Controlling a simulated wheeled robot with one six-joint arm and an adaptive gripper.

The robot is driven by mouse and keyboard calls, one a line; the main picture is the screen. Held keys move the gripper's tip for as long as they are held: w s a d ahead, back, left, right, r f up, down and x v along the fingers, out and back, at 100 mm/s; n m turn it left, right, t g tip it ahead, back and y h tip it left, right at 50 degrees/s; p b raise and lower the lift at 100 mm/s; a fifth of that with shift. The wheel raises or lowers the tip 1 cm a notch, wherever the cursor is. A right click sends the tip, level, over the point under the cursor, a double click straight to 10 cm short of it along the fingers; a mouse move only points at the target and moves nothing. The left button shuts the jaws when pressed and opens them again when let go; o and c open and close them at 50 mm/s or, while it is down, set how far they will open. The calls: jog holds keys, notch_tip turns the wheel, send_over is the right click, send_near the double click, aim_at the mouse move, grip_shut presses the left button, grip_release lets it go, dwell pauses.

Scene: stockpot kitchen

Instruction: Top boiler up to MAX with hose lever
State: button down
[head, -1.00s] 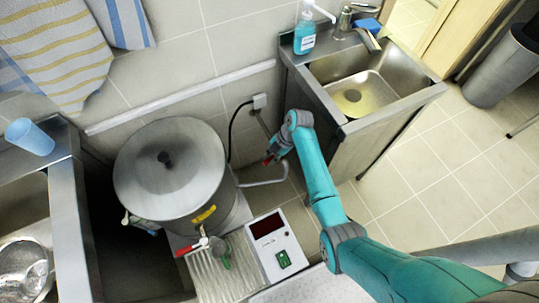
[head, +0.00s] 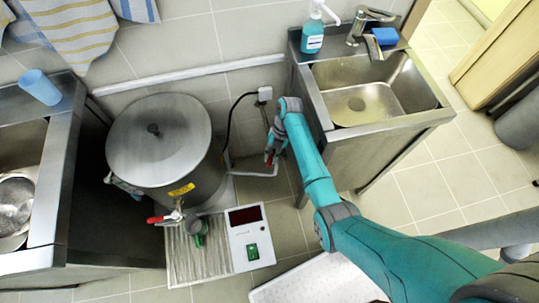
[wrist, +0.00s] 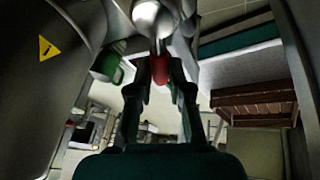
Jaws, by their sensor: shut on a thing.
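The boiler (head: 150,145) is a large steel pot with its lid on, left of my gripper in the head view. A yellow label (head: 181,190) sits on its side, and the dark boiler wall (wrist: 35,110) fills the left of the wrist view. A pale pipe (head: 255,173) runs from near the wall towards the boiler. My gripper (head: 270,158) is low beside the pipe, shut on the red hose lever (wrist: 160,72), which shows between the fingers in the wrist view. The water level and MAX mark cannot be seen.
A control box (head: 250,235) has a dark display and green switch. The sink cabinet (head: 345,150) stands close right of my arm. Open tiled floor lies further right.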

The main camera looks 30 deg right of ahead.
jog(key=shift+s+d+n+g, duration=0.2)
jog(key=shift+d+n+g, duration=0.1)
jog(key=shift+n, duration=0.4)
jog(key=c, duration=1.1)
grip_release()
